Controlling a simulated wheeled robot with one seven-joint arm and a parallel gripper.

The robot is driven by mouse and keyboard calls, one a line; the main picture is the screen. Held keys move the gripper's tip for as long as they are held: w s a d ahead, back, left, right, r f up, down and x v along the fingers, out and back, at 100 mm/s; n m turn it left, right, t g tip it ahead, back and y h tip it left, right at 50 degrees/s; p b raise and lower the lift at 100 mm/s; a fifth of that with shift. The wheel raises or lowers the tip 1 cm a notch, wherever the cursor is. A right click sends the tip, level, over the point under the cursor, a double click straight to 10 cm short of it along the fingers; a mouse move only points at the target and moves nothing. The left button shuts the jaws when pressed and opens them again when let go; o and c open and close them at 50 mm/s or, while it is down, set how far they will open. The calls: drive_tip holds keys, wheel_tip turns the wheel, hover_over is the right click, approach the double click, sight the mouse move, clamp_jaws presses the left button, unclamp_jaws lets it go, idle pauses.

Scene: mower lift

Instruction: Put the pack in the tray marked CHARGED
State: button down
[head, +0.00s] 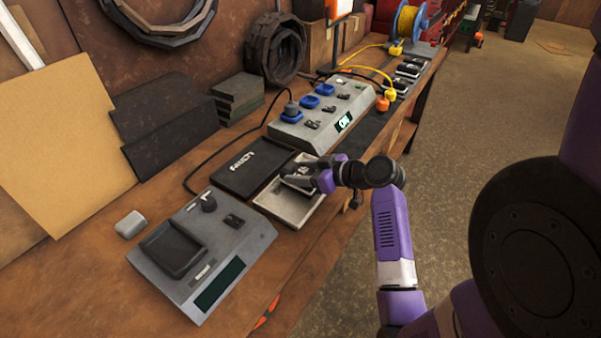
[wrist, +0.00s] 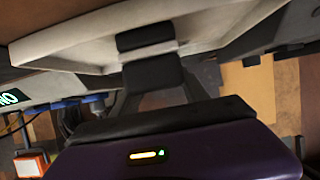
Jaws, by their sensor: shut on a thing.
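My gripper (head: 312,177) is over the pale grey tray (head: 284,206) at the bench's front edge. In the wrist view my gripper (wrist: 149,54) has its black pads on both sides of a pale wall that looks like part of this tray (wrist: 75,48). The jaws are shut on it. No lettering on the tray is readable. Several dark blocks (head: 410,69) that may be packs sit at the far end of the bench. I cannot make out a pack in my gripper.
A grey device (head: 248,250) with a dark recess stands nearest on the bench (head: 110,285). A grey charging strip (head: 345,105) with blue sockets stands beyond. The floor (head: 480,115) to the right is mostly clear.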

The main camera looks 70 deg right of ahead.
drive_tip(key=shift+f, duration=0.15)
drive_tip(key=shift+f, duration=0.1)
drive_tip(key=c, duration=0.6)
unclamp_jaws()
drive_tip(key=shift+s+r, duration=0.2)
drive_tip(key=b+v, duration=0.1)
drive_tip(key=v, duration=1)
drive_tip(key=shift+s+a+r, duration=0.1)
drive_tip(key=shift+s+a, duration=0.05)
drive_tip(key=shift+s, duration=0.15)
